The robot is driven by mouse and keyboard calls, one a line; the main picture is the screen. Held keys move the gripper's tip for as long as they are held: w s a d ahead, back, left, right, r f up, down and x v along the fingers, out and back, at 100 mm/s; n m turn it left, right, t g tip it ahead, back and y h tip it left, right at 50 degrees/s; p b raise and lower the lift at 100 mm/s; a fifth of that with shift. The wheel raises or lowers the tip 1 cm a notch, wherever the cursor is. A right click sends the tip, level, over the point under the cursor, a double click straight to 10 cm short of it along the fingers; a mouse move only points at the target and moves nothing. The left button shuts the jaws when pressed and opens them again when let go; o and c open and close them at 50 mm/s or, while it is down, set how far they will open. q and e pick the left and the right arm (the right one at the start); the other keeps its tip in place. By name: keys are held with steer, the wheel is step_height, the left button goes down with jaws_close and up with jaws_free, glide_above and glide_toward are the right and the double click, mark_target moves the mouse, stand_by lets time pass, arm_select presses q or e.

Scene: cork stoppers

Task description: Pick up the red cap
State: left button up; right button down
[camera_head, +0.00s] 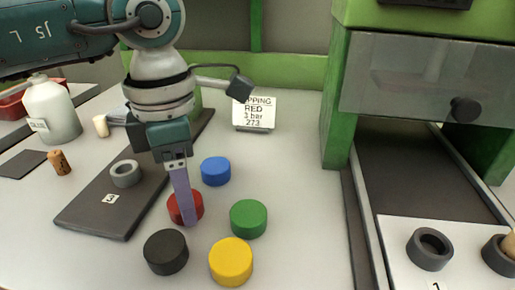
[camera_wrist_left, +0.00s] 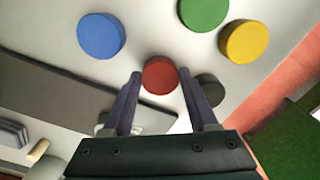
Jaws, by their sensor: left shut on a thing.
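The red cap (camera_head: 174,210) is a short round disc on the white table, beside the dark board. My left gripper (camera_head: 187,220) points down at it, and a finger covers part of the cap in the head view. In the left wrist view the red cap (camera_wrist_left: 160,75) sits between the two purple fingertips of my left gripper (camera_wrist_left: 161,80), which is shut on it. I cannot tell any gap between cap and table. My right gripper is not in view.
Near the red cap stand a blue cap (camera_head: 215,171), a green cap (camera_head: 248,218), a yellow cap (camera_head: 231,262) and a black cap (camera_head: 166,252). The dark board (camera_head: 90,212) holds a grey ring (camera_head: 125,174). A sign (camera_head: 254,112) stands behind; a green-framed machine (camera_head: 342,90) is right.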

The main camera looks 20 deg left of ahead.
arm_select(q)
steer(key=c, duration=0.5)
steer(key=shift+r, duration=0.1)
